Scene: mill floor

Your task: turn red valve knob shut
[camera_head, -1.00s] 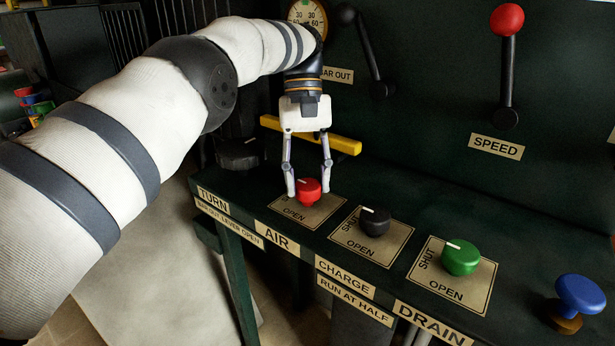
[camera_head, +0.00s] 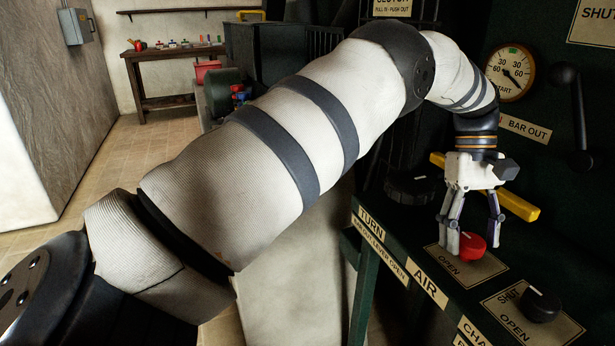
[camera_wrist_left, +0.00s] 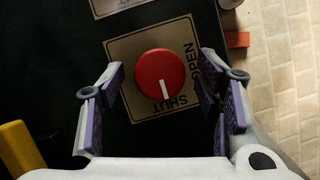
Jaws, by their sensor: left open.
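The red valve knob (camera_head: 471,246) sits on a tan plate (camera_head: 487,268) on the dark green console, right in the head view. In the left wrist view, the red knob (camera_wrist_left: 153,78) shows from above, its white line pointing down the picture to the SHUT lettering. OPEN is printed on the plate at the knob's right. My left gripper (camera_head: 474,240) is over the knob, pointing down and open. In the wrist view its purple-padded fingers stand on either side, with a visible gap to the knob. My right gripper is not in view.
A black knob (camera_head: 541,305) on its own plate is near, to the right. A yellow bar (camera_head: 518,206) runs behind the gripper. A dark round knob (camera_head: 413,187) is to the left. A gauge (camera_head: 510,73) and a black lever (camera_head: 578,120) are on the back panel.

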